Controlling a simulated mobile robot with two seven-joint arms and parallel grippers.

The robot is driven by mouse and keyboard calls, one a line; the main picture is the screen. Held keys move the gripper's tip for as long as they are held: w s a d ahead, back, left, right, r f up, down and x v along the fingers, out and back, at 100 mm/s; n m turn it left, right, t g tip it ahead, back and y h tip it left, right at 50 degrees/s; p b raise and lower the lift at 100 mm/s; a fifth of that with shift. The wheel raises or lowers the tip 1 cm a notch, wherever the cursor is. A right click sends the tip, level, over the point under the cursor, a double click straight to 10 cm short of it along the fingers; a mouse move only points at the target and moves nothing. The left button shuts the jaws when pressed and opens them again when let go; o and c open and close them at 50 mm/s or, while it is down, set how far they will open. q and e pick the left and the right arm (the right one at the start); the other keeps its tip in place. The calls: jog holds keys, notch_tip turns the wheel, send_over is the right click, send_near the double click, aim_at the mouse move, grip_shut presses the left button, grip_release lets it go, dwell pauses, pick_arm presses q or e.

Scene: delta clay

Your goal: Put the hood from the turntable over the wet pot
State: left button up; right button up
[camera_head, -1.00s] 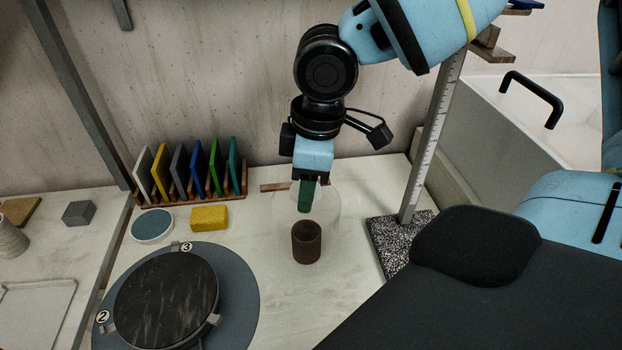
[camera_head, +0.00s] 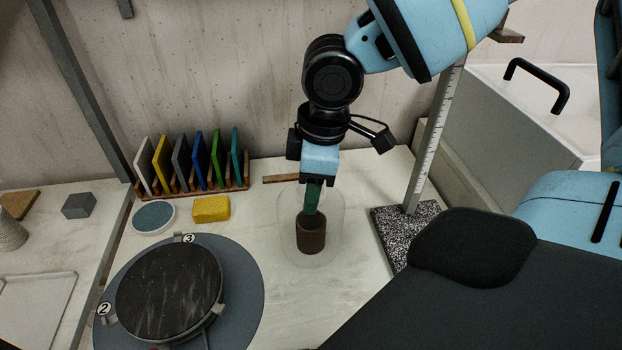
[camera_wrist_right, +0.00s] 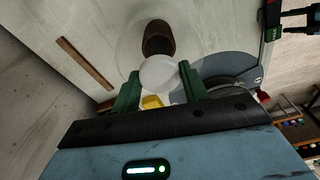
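The hood (camera_head: 335,222) is a clear, nearly see-through dome around the dark brown pot (camera_head: 311,238). Its lower rim shows around the pot's base, close to the table; I cannot tell whether it touches. My right gripper (camera_head: 312,210) points down above the pot. The pot (camera_wrist_right: 158,38) also shows there, through the hood. The turntable (camera_head: 168,290) has a bare black top. My left gripper is not identifiable in view.
A yellow sponge (camera_head: 211,209) and a round dish (camera_head: 153,217) lie left of the hood. A rack of coloured slabs (camera_head: 195,188) stands by the wall. A ruler post on a speckled base (camera_head: 403,232) stands close on the right.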

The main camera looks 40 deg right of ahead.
jog(key=o, duration=0.5)
jog(key=shift+r, duration=0.1)
jog(key=r, duration=0.5)
jog(key=r+p, duration=0.1)
jog(key=r, duration=0.1)
jog(key=shift+s+d+r, duration=0.3)
jog(key=shift+s+d, duration=0.05)
